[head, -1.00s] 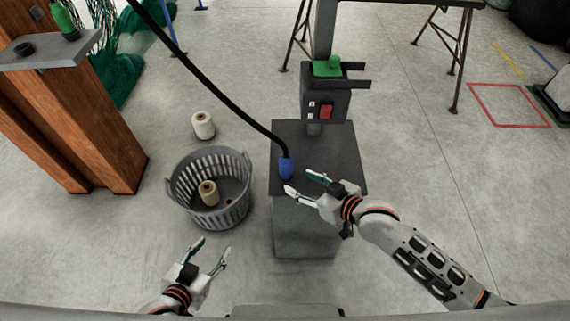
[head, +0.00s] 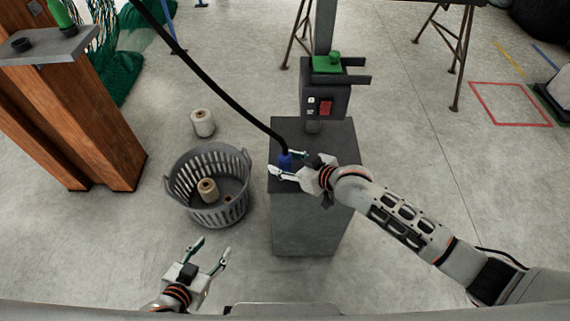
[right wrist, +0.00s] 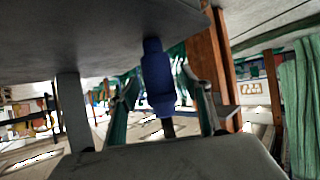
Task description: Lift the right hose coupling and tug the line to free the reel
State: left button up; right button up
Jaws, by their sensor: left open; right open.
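The blue hose coupling (head: 284,161) is at the end of a black hose (head: 215,88) above the top of the grey pedestal (head: 345,150). My right gripper (head: 287,163) is open with its fingers on either side of the coupling. In the right wrist view the coupling (right wrist: 158,78) stands between the two open fingers, with visible gaps beside it. My left gripper (head: 209,252) is open and empty at the lower left, in front of the basket. No reel can be made out for certain.
A grey basket (head: 178,187) with a spool (head: 207,190) in it stands left of the pedestal. Another spool (head: 203,122) is on the floor behind it. A control box with a red switch (head: 325,107) rises behind the pedestal. Wooden posts (head: 90,130) stand at left.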

jog(key=shift+w+a, duration=0.1)
grip_shut()
jog(key=shift+r, duration=0.1)
